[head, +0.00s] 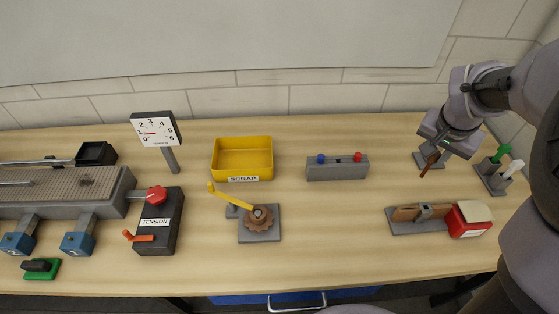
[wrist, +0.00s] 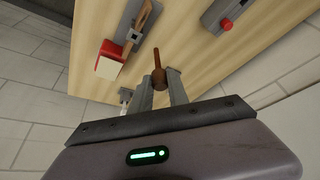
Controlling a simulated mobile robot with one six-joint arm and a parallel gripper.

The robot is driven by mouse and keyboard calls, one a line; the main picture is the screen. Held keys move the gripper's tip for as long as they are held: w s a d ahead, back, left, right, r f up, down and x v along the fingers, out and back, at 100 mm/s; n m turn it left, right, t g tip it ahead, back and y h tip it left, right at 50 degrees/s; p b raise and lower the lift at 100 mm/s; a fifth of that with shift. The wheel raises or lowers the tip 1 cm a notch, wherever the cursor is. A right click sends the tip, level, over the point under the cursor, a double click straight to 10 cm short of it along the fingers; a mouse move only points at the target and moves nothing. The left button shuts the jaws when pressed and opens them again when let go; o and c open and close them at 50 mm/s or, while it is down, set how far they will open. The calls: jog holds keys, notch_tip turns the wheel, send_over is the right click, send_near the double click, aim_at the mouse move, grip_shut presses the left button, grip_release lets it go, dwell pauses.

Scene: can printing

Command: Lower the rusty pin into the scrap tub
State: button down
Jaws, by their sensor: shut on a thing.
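The rusty pin (wrist: 157,71) is a brown rod with a thicker rounded part, held between my two fingers in the wrist view. In the head view the pin (head: 430,164) hangs tilted below my gripper (head: 436,146), at the right end of the table. My gripper also shows in the wrist view (wrist: 159,92), shut on the pin. The scrap tub (head: 243,158) is a yellow open box labelled SCRAP, at the back middle of the table, well to the left of my gripper. I see nothing inside it.
A grey block with blue and red knobs (head: 337,167) stands between the tub and my gripper. A stand with green and white handles (head: 497,172) is at the far right. A red box on a grey plate (head: 470,219) lies in front. A yellow-handled gear (head: 258,216) stands before the tub.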

jog(key=w+a+f+p, duration=0.2)
jog(key=w+a, duration=0.4)
jog(key=a, duration=1)
jog(key=w+a+f+p, duration=0.2)
jog(key=w+a, duration=0.4)
jog(key=a, duration=1.1)
jog(key=w+a+f+p, duration=0.3)
jog(key=w+a, duration=0.3)
jog(key=a, duration=1)
jog(key=shift+a+f, duration=0.3)
jog(key=shift+f, duration=0.15)
jog(key=shift+w, duration=0.1)
jog(key=shift+w+d, duration=0.2)
jog(key=shift+d, duration=0.1)
notch_tip(320, 180, down, 6)
jog(key=b, duration=0.5)
